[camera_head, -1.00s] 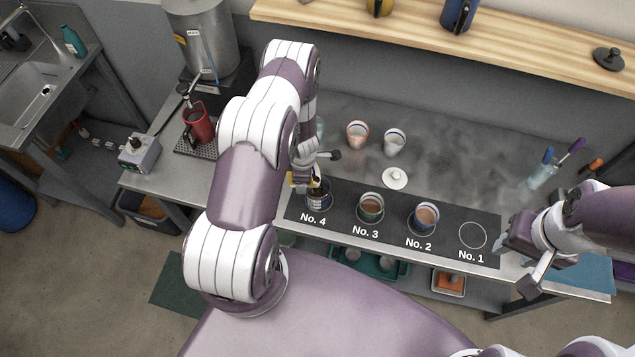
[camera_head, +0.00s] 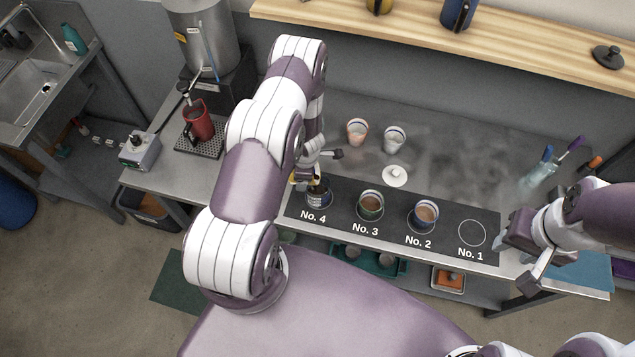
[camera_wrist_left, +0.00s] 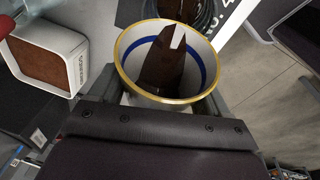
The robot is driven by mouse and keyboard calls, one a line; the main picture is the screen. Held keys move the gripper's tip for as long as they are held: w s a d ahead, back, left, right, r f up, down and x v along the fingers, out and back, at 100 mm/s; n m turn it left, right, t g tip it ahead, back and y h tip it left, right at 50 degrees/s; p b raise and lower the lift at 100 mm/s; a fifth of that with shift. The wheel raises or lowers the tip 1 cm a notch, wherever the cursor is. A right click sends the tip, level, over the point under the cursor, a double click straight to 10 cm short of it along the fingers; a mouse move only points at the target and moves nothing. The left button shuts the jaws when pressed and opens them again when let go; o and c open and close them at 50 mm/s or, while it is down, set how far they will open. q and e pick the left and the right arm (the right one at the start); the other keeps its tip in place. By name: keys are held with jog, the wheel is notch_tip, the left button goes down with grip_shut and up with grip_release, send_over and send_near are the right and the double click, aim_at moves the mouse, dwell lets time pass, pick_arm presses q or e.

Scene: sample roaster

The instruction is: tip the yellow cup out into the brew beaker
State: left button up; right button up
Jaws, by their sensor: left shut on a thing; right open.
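The yellow cup shows in the left wrist view (camera_wrist_left: 207,72) as a white inside with a yellow rim, a blue band and dark brown content. My left gripper (camera_wrist_left: 162,92) is shut on it. In the head view the left gripper (camera_head: 310,178) is partly hidden by my arm, with a bit of yellow beside the No. 4 spot. A dark, white and blue shape (camera_head: 318,195) sits there; I cannot tell whether it is the held cup or another vessel. I cannot make out the brew beaker. My right gripper (camera_head: 520,262) is open and empty at the table's right end.
No. 1 is empty. Two pale cups (camera_head: 357,132) and a white lid (camera_head: 395,176) stand behind.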

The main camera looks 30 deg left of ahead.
pick_arm(q)
jog(key=shift+s+r, duration=0.1)
dwell(0.4)
jog(key=shift+r+g+y, duration=0.2)
jog(key=shift+g+y, duration=0.1)
jog(key=shift+y, duration=0.3)
dwell(0.6)
jog(key=shift+d+f+y, duration=0.15)
jog(key=shift+f+y, duration=0.05)
jog(key=shift+y, duration=0.1)
dwell(0.8)
jog(key=shift+a+r+h, duration=0.2)
jog(key=shift+h, duration=0.2)
jog(key=shift+f+h, duration=0.15)
jog(key=shift+h, duration=0.35)
jog(key=shift+f, duration=0.1)
jog(key=shift+t, duration=0.4)
